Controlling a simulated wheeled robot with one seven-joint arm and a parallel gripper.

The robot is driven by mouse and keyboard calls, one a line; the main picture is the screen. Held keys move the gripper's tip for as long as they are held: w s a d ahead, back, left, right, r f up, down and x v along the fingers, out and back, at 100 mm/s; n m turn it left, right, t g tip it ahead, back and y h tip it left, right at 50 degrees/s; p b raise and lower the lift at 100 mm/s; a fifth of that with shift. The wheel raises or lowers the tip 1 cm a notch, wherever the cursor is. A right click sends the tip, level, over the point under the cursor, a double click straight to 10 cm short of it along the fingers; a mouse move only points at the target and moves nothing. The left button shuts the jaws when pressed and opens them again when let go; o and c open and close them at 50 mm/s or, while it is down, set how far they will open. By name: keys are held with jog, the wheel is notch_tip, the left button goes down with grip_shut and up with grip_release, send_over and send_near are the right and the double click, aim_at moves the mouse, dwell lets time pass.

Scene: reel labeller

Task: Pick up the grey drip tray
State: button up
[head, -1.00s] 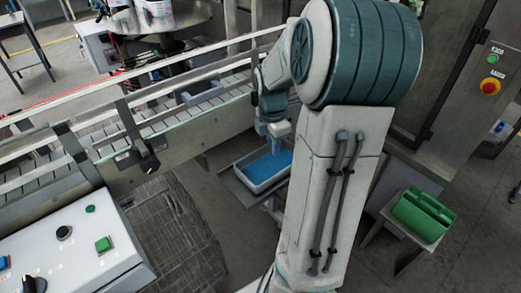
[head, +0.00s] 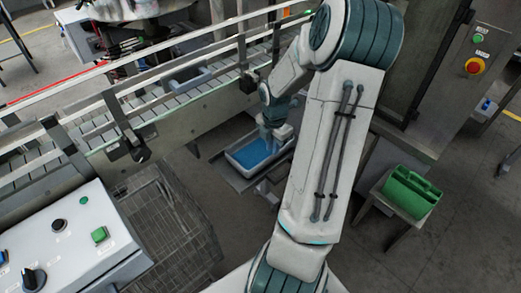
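A light grey tray (head: 262,172) with a blue inside sits on a low stand below the conveyor, in the middle of the head view. My gripper (head: 271,145) points down at the tray's far right side and overlaps its rim in the picture.
The conveyor (head: 180,105) with its rails runs just behind and left of the tray. A wire crate (head: 165,225) stands on the floor at left, beside a control box (head: 60,235). A green caddy (head: 411,192) sits on a stool at right. A machine cabinet stands behind it.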

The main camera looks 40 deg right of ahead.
notch_tip(320, 180, down, 4)
jog(key=shift+s+f, duration=0.15)
jog(key=shift+f, duration=0.05)
grip_shut()
jog(key=shift+r, duration=0.1)
jog(key=shift+r, duration=0.4)
jog(key=r, duration=0.3)
jog(key=shift+s+d+r, duration=0.25)
jog(key=shift+s+r, duration=0.15)
jog(key=s+d+r+p, duration=0.4)
jog(key=s+r+p, duration=0.3)
jog(key=s+r, duration=0.3)
notch_tip(320, 180, up, 2)
jog(key=shift+r, duration=0.15)
dwell(0.4)
